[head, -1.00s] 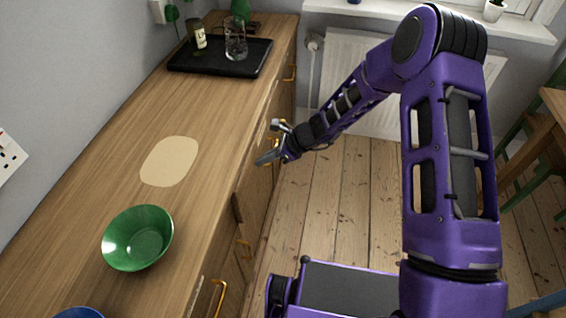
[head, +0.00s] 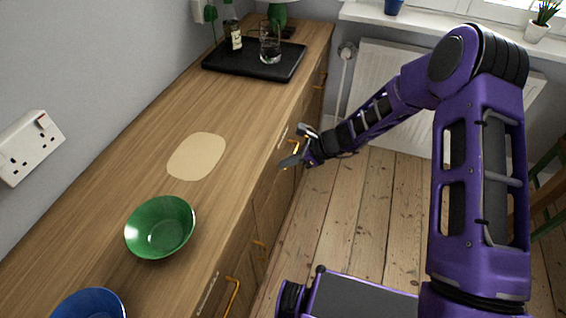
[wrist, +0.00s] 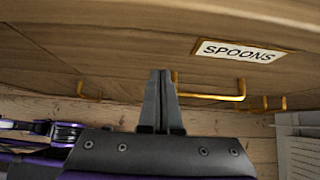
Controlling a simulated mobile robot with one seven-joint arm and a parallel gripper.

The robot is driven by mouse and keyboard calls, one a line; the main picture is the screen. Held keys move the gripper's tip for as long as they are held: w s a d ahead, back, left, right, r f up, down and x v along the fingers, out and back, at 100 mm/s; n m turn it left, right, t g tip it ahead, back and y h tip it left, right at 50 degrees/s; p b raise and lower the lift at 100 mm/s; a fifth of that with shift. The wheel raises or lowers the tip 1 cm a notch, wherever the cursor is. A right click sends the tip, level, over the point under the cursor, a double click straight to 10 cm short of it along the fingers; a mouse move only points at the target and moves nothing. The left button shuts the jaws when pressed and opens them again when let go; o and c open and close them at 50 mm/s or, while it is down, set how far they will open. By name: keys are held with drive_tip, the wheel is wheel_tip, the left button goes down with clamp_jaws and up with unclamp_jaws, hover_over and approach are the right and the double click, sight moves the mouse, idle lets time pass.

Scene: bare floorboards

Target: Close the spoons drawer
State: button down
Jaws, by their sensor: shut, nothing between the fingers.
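The spoons drawer front is the wooden panel bearing a white "SPOONS" label (wrist: 240,51) in the wrist view. Its brass bar handle (wrist: 212,96) lies below the label. In the head view the handle (head: 295,148) shows beside my gripper, under the counter edge. My gripper (wrist: 160,76) is shut and empty, with its fingertips close to the drawer front, just left of the handle. I cannot tell whether they touch it. My gripper also shows in the head view (head: 285,162). The drawer front looks nearly in line with the counter edge; any small gap is hidden.
The wooden counter carries a green bowl (head: 160,228), a blue bowl (head: 90,304), a pale mat (head: 197,156) and a black tray (head: 255,60) with a bottle and glass. Other brass handles (head: 233,296) line the front. Floorboards (head: 345,215) are clear right of the cabinets.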

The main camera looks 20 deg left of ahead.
drive_tip(key=d+f+p+v, duration=0.1)
drive_tip(key=v, duration=1)
drive_tip(key=shift+d+p, duration=0.35)
drive_tip(key=shift+d, duration=0.1)
drive_tip(key=shift+r, duration=0.15)
